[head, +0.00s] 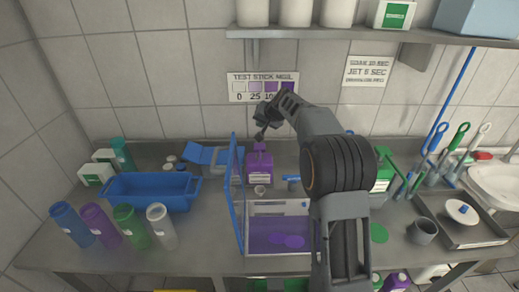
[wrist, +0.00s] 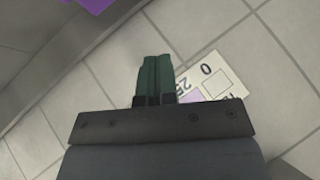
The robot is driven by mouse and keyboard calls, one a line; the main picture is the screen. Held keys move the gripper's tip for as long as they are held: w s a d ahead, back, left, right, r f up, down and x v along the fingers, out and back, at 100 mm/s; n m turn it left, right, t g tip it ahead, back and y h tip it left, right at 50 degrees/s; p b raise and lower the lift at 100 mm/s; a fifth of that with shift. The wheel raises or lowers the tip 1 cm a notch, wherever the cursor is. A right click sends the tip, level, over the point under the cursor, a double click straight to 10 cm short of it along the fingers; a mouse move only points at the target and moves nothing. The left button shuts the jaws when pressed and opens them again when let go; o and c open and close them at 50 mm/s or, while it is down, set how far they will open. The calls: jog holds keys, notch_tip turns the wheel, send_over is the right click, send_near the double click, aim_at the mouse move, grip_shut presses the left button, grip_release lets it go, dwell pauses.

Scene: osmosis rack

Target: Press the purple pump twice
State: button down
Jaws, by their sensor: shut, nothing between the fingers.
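A blue basin (head: 150,192) and several bottles are at left. The test chart (head: 263,87) hangs behind. Brushes, a mug (head: 423,231) and a tray are at right.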

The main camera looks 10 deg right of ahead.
aim_at(261, 146)
jog(key=shift+f+b, duration=2.5)
jog(key=shift+f, duration=0.95)
jog(key=shift+f, duration=0.15)
jog(key=shift+f+b, duration=0.3)
jog(key=shift+b, duration=0.2)
jog(key=shift+f+b, duration=0.9)
jog(key=shift+f, duration=0.15)
jog(key=shift+r, duration=0.15)
jog(key=shift+r+p, duration=1)
jog(key=shift+r, duration=0.3)
jog(key=shift+r, duration=0.1)
jog(key=shift+r+p, duration=1.9)
jog(key=shift+r, duration=0.55)
